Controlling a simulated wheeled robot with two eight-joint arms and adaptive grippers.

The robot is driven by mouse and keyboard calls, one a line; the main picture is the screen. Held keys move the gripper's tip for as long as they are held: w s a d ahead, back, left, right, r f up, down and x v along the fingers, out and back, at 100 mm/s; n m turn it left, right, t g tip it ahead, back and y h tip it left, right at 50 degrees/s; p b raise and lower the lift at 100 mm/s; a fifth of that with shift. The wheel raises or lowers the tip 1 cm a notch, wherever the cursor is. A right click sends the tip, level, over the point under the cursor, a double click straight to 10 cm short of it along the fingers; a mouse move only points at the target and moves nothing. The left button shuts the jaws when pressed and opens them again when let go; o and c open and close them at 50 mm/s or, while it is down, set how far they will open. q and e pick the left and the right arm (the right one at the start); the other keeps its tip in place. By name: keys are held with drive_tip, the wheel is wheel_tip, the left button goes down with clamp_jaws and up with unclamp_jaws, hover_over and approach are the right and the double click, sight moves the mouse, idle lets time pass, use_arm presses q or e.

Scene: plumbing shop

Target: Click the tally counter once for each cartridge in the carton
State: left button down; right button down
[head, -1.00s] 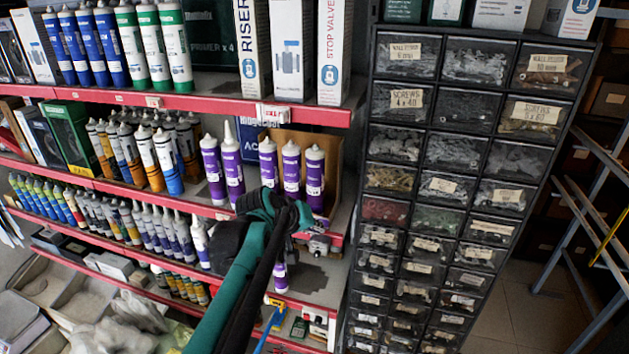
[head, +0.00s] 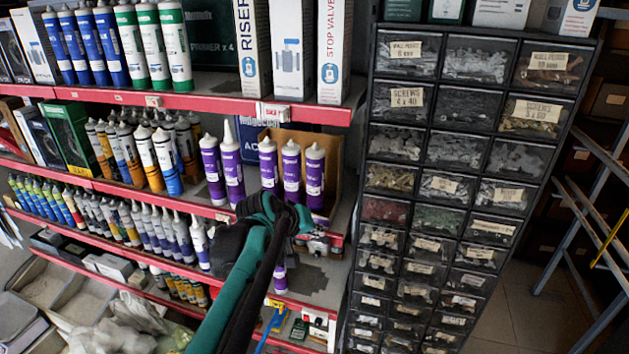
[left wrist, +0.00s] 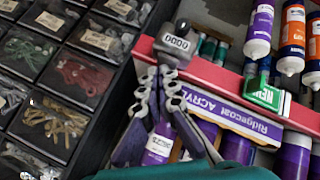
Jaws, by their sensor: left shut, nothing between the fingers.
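The tally counter (left wrist: 176,44) is a small dark box at the red shelf edge in the left wrist view; its window reads 0000, with a rounded knob above. In the head view it shows as a small grey shape (head: 319,244) just beyond my left gripper. My left gripper (left wrist: 160,74) is shut and empty, its fingertips close below the counter; I cannot tell whether they touch. The carton (head: 333,165) is open brown cardboard with purple cartridges (head: 291,170) standing at it. My left arm hides its lower front in the head view. The right gripper is not in view.
Two more purple cartridges (head: 232,165) stand left of the carton. A dark drawer cabinet (head: 435,180) stands close to the right of the shelf. The shelf above has a red edge (head: 215,105) and holds boxes and tubes. A green box (left wrist: 264,95) lies near the counter.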

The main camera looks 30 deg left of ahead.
sight(316, 240)
use_arm(q)
drive_tip(key=shift+f, duration=0.3)
drive_tip(key=shift+r, duration=0.1)
drive_tip(key=shift+r+p, duration=0.6)
drive_tip(key=shift+r, duration=0.35)
wheel_tip(316, 240, up, 6)
drive_tip(key=p, duration=0.4)
idle(1.8)
wheel_tip(316, 240, down, 6)
drive_tip(key=b, duration=0.4)
drive_tip(key=shift+b, duration=0.4)
